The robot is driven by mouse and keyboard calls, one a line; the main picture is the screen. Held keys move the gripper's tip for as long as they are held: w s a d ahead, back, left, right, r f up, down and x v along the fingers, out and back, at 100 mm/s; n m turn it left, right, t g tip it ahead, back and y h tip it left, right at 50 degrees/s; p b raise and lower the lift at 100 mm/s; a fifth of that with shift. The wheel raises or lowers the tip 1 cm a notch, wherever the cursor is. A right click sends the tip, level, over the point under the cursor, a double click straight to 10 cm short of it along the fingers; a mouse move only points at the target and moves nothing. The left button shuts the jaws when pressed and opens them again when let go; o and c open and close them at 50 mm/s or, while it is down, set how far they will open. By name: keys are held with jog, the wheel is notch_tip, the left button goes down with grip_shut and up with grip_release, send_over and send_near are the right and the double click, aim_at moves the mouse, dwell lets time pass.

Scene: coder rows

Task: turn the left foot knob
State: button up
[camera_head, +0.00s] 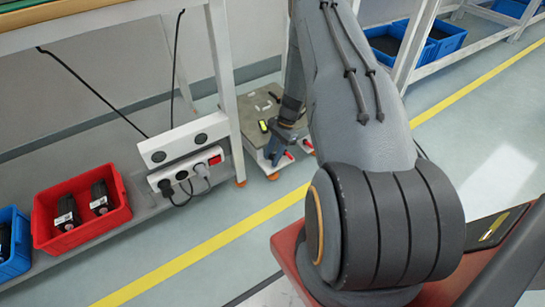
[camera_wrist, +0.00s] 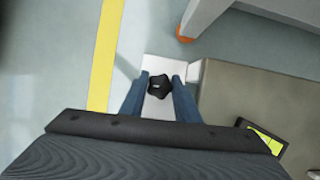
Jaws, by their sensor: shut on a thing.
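The foot knob (camera_wrist: 160,86) is a dark lobed knob over a pale plate (camera_wrist: 165,68) in the wrist view. My gripper (camera_wrist: 160,79) has its two blue fingers on either side of it and is shut on it. In the head view my gripper (camera_head: 273,152) reaches down at the near left corner of a low unit with a grey-brown top (camera_head: 262,103). The knob itself is hidden there behind the fingers and arm.
A white table leg (camera_head: 226,90) with an orange foot (camera_head: 241,183) stands just left of the unit. A red bin (camera_head: 78,237) and a white socket box (camera_head: 185,138) are further left. Clear floor with a yellow line (camera_head: 205,246) lies in front.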

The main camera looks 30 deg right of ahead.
jog(key=o, duration=1)
jog(key=shift+o, duration=0.2)
